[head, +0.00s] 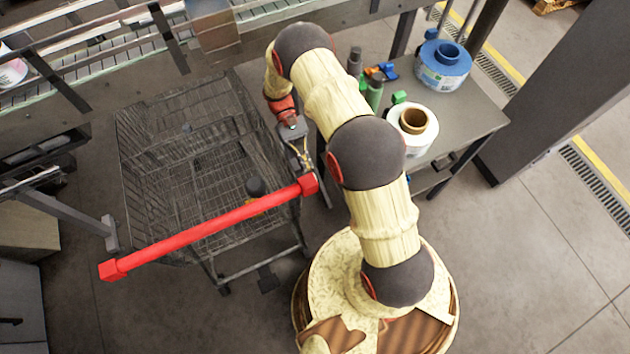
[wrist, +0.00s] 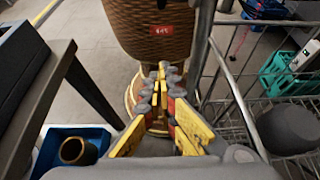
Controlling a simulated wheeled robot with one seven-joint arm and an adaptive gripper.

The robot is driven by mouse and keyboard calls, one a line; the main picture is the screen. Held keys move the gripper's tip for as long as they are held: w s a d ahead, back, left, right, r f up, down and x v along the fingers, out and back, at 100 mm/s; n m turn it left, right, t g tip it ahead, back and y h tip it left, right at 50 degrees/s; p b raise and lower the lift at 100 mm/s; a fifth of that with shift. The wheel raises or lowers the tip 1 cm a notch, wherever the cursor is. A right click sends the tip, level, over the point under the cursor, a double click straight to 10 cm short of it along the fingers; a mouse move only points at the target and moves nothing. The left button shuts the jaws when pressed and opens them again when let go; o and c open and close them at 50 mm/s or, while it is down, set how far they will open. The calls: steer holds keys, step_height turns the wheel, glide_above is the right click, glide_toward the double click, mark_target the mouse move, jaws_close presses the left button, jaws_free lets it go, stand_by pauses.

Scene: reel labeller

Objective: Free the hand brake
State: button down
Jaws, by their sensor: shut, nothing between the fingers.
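The cart (head: 190,130) is a dark wire trolley with a long red handle bar (head: 205,230) across its near end. I cannot make out a separate hand brake lever in either view. My gripper (head: 304,165) is beside the cart's right side, close to the right end of the red bar. Its fingers are shut and empty. In the wrist view my gripper (wrist: 163,78) has yellow pads meeting toward the tips, and the cart's wire side (wrist: 225,75) runs just right of them. I cannot tell whether the fingers touch the cart.
A grey table (head: 465,110) at right holds a blue reel (head: 443,62), a white roll (head: 414,127) and small bottles. A dark cylinder (head: 256,187) shows at the cart. A blue bin (wrist: 45,140) and teal crate (wrist: 285,77) show in the wrist view. Floor is clear at lower right.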

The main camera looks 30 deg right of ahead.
steer(key=shift+f+v, duration=0.15)
steer(key=shift+v, duration=0.7)
steer(key=shift+f+v, duration=0.15)
steer(key=shift+v, duration=0.7)
steer(key=shift+w, duration=0.2)
steer(key=s+r+t, duration=0.5)
steer(key=r+t, duration=0.1)
steer(key=r, duration=0.7)
steer(key=s+r+t, duration=0.5)
steer(key=r+t, duration=0.1)
steer(key=r, duration=0.6)
steer(key=s+r+t, duration=0.6)
steer(key=r, duration=0.7)
steer(key=shift+a+r, duration=0.3)
